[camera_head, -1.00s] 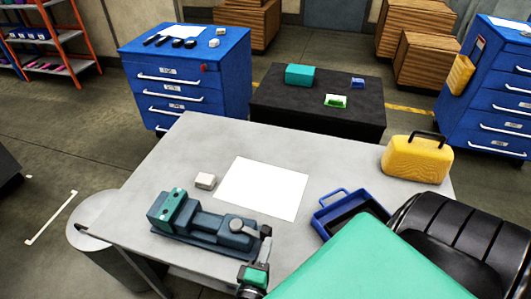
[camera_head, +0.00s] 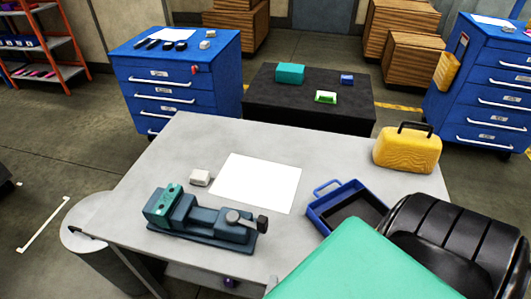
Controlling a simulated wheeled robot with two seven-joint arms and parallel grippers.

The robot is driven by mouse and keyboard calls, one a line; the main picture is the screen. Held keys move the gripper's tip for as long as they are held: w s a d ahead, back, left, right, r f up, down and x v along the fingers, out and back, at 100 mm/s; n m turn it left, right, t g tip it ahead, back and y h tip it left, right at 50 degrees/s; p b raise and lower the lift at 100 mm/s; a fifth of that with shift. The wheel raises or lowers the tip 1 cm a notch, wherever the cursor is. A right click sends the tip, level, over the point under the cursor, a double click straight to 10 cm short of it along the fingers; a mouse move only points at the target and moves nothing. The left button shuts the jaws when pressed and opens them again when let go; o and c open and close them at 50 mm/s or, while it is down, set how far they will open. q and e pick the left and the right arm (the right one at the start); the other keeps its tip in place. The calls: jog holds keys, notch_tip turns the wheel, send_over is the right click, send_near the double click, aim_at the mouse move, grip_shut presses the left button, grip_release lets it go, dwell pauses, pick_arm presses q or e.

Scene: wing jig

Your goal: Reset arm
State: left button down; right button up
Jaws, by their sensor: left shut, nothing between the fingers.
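A blue-grey bench vise (camera_head: 205,216) with teal jaws lies on the grey worktable (camera_head: 150,165). Its handle points to the right. My left gripper (camera_head: 272,284) barely shows, as a small grey sliver at the bottom, below the table's front edge and beside a large teal surface. It is shut and empty, apart from the vise and the table. Most of the left arm is out of the picture or hidden. My right gripper is not in view.
The table also holds a small white block (camera_head: 200,178), a white sheet (camera_head: 257,183), a blue tray (camera_head: 347,208) and a yellow case (camera_head: 407,150). The teal surface (camera_head: 350,265) and a black ribbed shape (camera_head: 440,235) cover the lower right. Blue drawer cabinets stand behind.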

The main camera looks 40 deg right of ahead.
pick_arm(q)
jog(key=shift+s, duration=0.25)
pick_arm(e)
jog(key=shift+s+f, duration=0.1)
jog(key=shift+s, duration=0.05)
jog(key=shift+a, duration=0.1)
